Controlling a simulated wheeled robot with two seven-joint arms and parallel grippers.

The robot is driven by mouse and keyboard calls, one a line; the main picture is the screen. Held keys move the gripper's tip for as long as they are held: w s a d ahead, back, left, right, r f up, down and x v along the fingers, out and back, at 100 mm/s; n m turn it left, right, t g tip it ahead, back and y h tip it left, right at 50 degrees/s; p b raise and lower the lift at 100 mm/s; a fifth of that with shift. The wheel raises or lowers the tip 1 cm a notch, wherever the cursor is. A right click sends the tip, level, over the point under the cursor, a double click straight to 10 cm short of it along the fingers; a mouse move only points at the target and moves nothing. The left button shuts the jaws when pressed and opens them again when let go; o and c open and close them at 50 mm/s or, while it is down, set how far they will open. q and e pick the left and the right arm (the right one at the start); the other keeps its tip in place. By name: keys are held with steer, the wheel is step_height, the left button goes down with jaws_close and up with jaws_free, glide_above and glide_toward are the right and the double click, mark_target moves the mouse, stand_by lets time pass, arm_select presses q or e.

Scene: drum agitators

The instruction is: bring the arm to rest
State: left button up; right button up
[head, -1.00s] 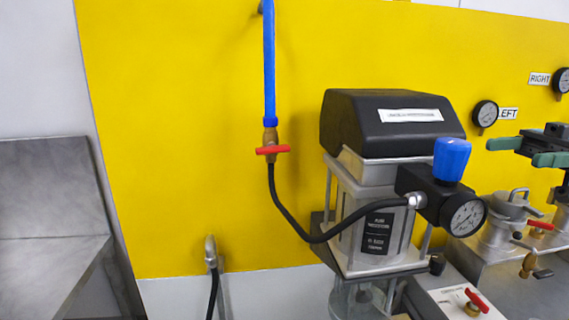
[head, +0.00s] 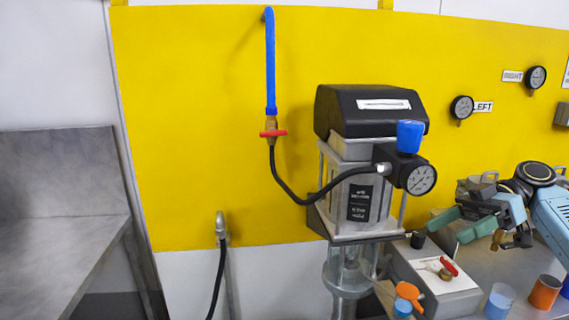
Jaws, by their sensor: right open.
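My right arm (head: 553,210) comes in from the right edge, pale blue with a dark round joint. Its gripper (head: 451,228) has two green fingers pointing left, apart, with nothing seen between them. It hovers in front of the metal bench top, right of the pump unit, and hides part of the lidded metal fitting behind it. My left gripper is not in view.
A black-topped pump unit (head: 370,112) with a blue-knobbed regulator (head: 410,137) and gauge stands left of the gripper. Below are a red-handled valve box (head: 432,283), a blue cup (head: 499,301) and an orange cup (head: 545,292). A grey bench (head: 60,245) is far left.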

steer(key=s+a+f+m+g+h, duration=0.15)
steer(key=a+f, duration=0.25)
steer(key=f, duration=0.5)
steer(key=s+a+f+m+t+h, duration=0.1)
steer(key=s+a+f+h, duration=0.2)
steer(key=f, duration=0.5)
steer(key=s+a+f+m+t+h, duration=0.1)
steer(key=s+a+f+m+h, duration=0.2)
steer(key=s+a+f, duration=0.35)
steer(key=s+a+f+m+t+h, duration=0.2)
steer(key=s+a+f, duration=0.1)
steer(key=s+f, duration=0.55)
steer(key=s+d+r+m+t+h, duration=0.1)
steer(key=s+d+m+t+h, duration=0.25)
steer(key=s+m, duration=0.3)
step_height(320, 180, down, 25)
steer(key=s+g, duration=0.2)
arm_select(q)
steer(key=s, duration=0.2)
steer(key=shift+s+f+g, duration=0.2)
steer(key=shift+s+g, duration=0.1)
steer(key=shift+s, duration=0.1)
arm_select(e)
steer(key=s+d+f+n+g+h, duration=0.1)
steer(key=s+d+f, duration=0.2)
steer(key=s+f, duration=1.1)
steer(key=shift+s+f, duration=0.25)
steer(key=shift+s, duration=0.85)
